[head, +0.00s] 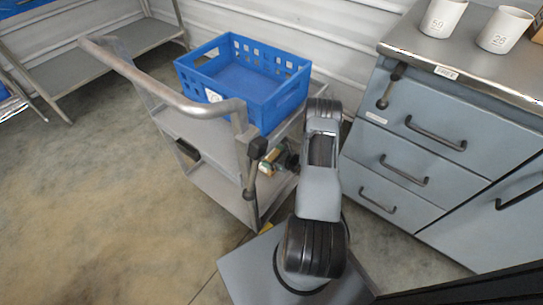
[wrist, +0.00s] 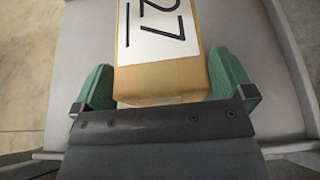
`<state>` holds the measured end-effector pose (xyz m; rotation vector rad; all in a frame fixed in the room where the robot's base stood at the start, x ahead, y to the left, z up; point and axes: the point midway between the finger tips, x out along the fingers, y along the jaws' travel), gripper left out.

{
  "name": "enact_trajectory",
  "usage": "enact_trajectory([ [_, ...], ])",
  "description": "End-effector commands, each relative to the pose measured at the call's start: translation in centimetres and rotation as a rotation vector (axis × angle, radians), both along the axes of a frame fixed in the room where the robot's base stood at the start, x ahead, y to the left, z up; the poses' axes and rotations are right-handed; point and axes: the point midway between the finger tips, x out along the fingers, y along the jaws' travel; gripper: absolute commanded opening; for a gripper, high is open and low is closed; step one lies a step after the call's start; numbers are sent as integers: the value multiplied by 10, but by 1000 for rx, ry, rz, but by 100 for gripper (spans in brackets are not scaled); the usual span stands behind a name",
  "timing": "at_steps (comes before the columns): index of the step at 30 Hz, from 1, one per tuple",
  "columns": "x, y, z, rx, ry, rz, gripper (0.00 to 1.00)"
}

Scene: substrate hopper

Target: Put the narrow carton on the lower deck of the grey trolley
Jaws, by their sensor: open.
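The narrow carton (wrist: 165,82) is tan with a white label reading 27. In the wrist view it lies between the two green fingers of my gripper (wrist: 161,70). The jaws are open, with the fingers beside the carton; I cannot tell whether they touch it. Under the carton is a pale grey deck (wrist: 75,45), and it seems to rest there. In the head view the grey trolley (head: 170,118) stands left of my arm. Its lower deck (head: 215,190) is partly bare. My gripper (head: 272,160) reaches in below the top deck, largely hidden by my arm and the trolley.
A blue crate (head: 245,80) sits on the trolley's top deck. The trolley's handle (head: 165,90) rises at the left. A grey drawer cabinet (head: 420,140) with white cups (head: 443,18) on top stands close on the right. The floor (head: 80,190) at left is clear.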

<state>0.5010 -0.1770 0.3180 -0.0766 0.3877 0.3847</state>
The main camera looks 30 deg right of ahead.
Motion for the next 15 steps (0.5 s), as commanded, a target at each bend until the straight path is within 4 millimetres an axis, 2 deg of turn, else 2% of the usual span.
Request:
enact_trajectory([
  [9, -53, -23, 27, 1, 0, -6, 100],
  [15, -77, -33, 37, 1, 0, -4, 100],
])
